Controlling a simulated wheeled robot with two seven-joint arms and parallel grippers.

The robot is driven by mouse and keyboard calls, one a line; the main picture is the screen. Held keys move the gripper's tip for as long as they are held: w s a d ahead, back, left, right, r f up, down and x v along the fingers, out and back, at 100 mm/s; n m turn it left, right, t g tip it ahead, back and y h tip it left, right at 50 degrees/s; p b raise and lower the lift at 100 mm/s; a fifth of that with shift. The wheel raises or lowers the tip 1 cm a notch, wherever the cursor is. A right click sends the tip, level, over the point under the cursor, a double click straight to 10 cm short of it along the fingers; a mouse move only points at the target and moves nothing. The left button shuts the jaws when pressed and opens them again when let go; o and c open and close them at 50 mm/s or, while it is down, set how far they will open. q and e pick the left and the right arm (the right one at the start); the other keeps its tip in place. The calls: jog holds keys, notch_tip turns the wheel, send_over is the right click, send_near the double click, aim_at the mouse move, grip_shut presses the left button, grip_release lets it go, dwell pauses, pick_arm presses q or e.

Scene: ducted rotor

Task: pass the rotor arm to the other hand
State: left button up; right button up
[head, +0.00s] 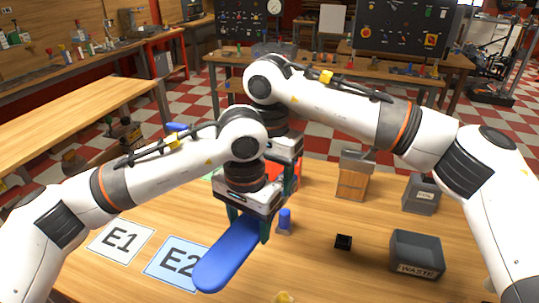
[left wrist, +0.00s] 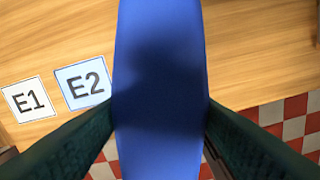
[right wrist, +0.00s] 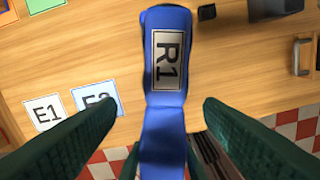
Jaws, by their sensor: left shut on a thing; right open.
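The rotor arm is a long blue bar (head: 228,258) with rounded ends. My left gripper (head: 250,222) is shut on it and holds it above the table. In the left wrist view the bar (left wrist: 160,60) runs between both fingers. In the right wrist view its far part carries a plate marked R1 (right wrist: 168,58), and my left fingers show at the bottom. My right gripper (right wrist: 160,100) is open, its fingers on either side of the bar with gaps, not visibly touching it. In the head view my left arm and gripper partly hide the right gripper and the bar's far end.
Cards E1 (head: 120,240) and E2 (head: 172,264) lie on the table at left.

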jog(key=shift+f, duration=2.7)
jog(key=shift+c, duration=0.5)
jog(key=c, duration=0.9)
pick_arm(q)
jog(key=o, duration=0.8)
jog(key=shift+c, duration=0.2)
pick_arm(e)
jog(key=shift+a, duration=0.1)
jog(key=shift+c, duration=1.2)
pick_arm(q)
jog(key=o, duration=0.5)
